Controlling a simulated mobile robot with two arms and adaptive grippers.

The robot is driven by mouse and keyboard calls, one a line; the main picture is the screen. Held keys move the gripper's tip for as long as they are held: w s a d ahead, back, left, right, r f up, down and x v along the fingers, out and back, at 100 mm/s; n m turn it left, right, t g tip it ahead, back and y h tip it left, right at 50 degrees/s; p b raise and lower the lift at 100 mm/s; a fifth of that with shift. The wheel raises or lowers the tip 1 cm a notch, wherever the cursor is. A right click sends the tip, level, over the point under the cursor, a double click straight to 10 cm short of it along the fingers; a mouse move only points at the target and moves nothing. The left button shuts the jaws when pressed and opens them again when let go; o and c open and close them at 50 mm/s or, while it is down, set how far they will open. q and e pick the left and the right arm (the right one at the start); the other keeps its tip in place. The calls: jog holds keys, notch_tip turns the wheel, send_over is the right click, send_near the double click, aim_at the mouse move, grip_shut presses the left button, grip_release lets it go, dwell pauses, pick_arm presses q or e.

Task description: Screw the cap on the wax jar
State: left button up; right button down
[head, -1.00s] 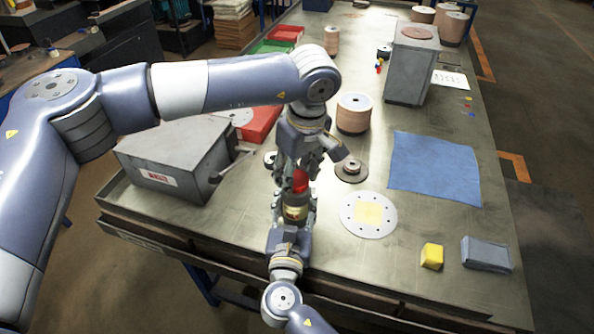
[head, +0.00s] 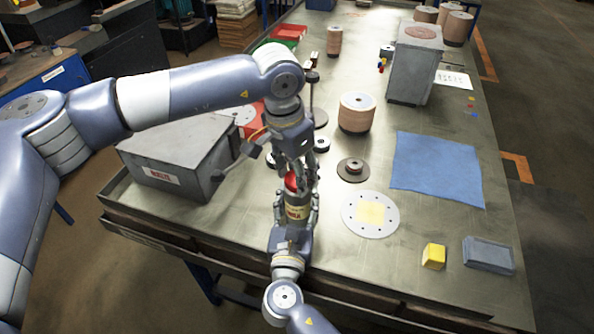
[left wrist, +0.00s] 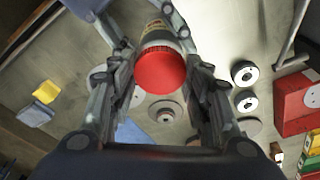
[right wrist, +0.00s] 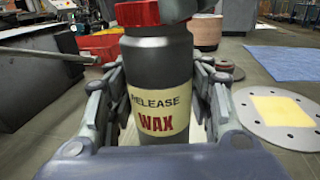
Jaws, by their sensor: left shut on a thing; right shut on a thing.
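The wax jar (head: 297,212) is a dark grey cylinder with a cream label reading "RELEASE WAX" (right wrist: 160,117). My right gripper (head: 296,208) is shut around its body and holds it upright near the table's front edge. The red cap (head: 291,182) is at the jar's top; it also shows in the left wrist view (left wrist: 160,72) and right wrist view (right wrist: 137,13). My left gripper (head: 298,176) comes from above and is shut on the cap. Fingers partly hide the cap, so I cannot tell whether it is seated or threaded.
A grey box (head: 170,160) with a lever stands to the left. A backing disc with a yellow square (head: 369,230), a flap disc (head: 350,168), a blue cloth (head: 436,170), a yellow block (head: 433,256) and a grey block (head: 488,256) lie to the right.

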dwell(0.3)
pick_arm(q)
jog(key=o, duration=0.7)
jog(key=shift+r, duration=0.1)
jog(key=shift+r, duration=2.15)
jog(key=shift+c, duration=0.4)
